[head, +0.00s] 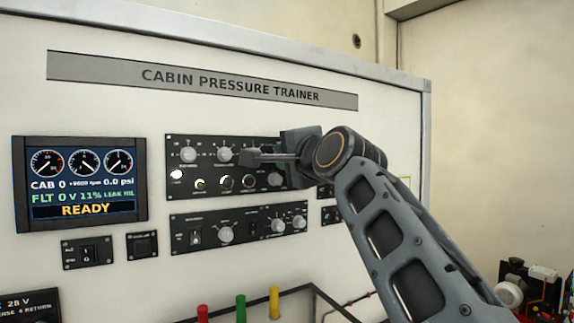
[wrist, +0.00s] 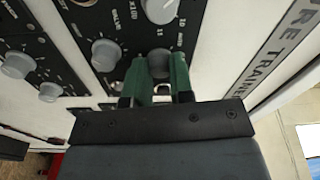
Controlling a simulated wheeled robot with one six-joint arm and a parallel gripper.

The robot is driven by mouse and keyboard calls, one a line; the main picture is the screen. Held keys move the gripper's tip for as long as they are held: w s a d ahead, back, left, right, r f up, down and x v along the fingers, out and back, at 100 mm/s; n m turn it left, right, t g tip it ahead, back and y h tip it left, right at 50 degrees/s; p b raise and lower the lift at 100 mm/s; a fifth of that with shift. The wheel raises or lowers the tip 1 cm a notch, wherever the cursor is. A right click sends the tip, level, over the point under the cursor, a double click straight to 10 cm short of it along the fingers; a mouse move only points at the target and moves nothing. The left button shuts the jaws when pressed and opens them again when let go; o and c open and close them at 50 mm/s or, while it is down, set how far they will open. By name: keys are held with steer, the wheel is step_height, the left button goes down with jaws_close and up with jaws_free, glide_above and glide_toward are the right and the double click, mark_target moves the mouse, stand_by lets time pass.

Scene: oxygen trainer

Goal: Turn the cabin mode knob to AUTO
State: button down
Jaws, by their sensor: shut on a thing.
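My gripper (head: 250,159) reaches in from the right to the upper black control panel (head: 172,210), in its upper row. In the wrist view, the green fingers of my gripper (wrist: 157,76) are shut on a round grey knob (wrist: 158,62), one on each side. In the head view my gripper and wrist hide this knob. Numbers, including 10 and 11, are printed near it. I cannot read its name or its pointer, so I cannot tell whether it is the cabin mode knob.
Other knobs (wrist: 105,53) sit close beside my fingers. A lower panel (head: 238,213) holds switches and more knobs. A display (head: 82,184) at the left reads READY. Red, green and yellow posts (head: 240,308) stand below. A camera-like object (head: 530,285) is at the lower right.

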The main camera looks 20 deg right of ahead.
steer(key=n+y+b, duration=0.1)
steer(key=n+b, duration=0.2)
steer(key=n, duration=0.7)
steer(key=shift+b, duration=0.35)
steer(key=shift+n, duration=0.4)
steer(key=c, duration=1)
jaws_free()
steer(key=shift+s+d, duration=0.1)
steer(key=b+v, duration=0.4)
steer(key=v, duration=0.9)
steer(key=shift+s, duration=0.3)
